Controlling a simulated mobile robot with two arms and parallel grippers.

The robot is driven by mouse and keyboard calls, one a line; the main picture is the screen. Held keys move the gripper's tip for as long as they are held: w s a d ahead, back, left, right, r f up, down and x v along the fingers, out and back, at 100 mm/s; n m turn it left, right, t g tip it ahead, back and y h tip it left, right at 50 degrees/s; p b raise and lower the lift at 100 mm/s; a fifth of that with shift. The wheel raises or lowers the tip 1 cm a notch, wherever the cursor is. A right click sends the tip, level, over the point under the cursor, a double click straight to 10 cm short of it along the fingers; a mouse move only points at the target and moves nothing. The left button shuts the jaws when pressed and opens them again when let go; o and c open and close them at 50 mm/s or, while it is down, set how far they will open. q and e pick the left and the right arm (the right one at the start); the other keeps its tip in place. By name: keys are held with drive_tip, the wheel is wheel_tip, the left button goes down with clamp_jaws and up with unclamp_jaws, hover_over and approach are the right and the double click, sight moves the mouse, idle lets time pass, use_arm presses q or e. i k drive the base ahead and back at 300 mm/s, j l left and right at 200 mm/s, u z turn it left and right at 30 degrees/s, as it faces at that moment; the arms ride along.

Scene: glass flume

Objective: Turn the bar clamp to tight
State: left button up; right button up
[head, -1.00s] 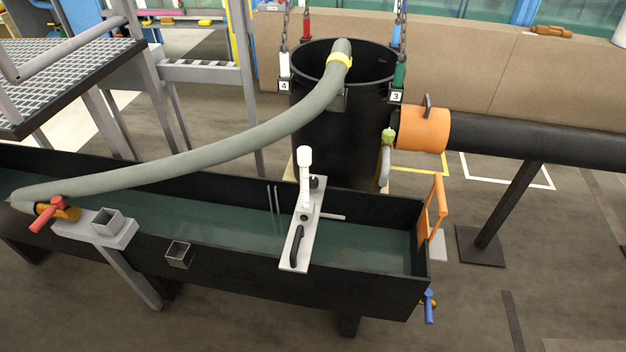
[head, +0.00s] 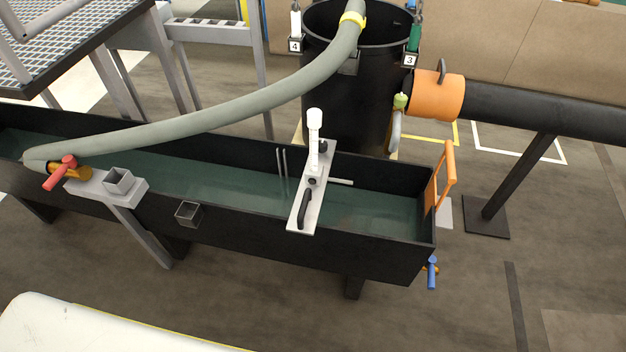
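A pale bar plate (head: 303,215) lies across the dark flume (head: 350,258), from its near wall toward the far one. A black lever handle (head: 304,208) sits on its near end, pointing roughly along the bar. This looks like the bar clamp, but I see no tight or loose marking. A white upright post (head: 314,150) with a wider cap and a black knob (head: 322,146) stands on the bar's far part. Neither my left gripper nor my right gripper is in view.
A red-handled valve or clamp (head: 63,173) is at the flume's left, by the end of a grey hose (head: 215,121). The hose runs to a black tank (head: 345,95). An orange gate frame (head: 440,178) and a blue handle (head: 432,272) are at the right end. Near floor (head: 400,320) is clear.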

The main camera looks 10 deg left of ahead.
sight(323, 145)
drive_tip(key=l+u, duration=0.7)
drive_tip(key=l, duration=0.15)
drive_tip(key=k+l+u, duration=0.15)
drive_tip(key=l+u, duration=0.2)
drive_tip(key=l, duration=0.1)
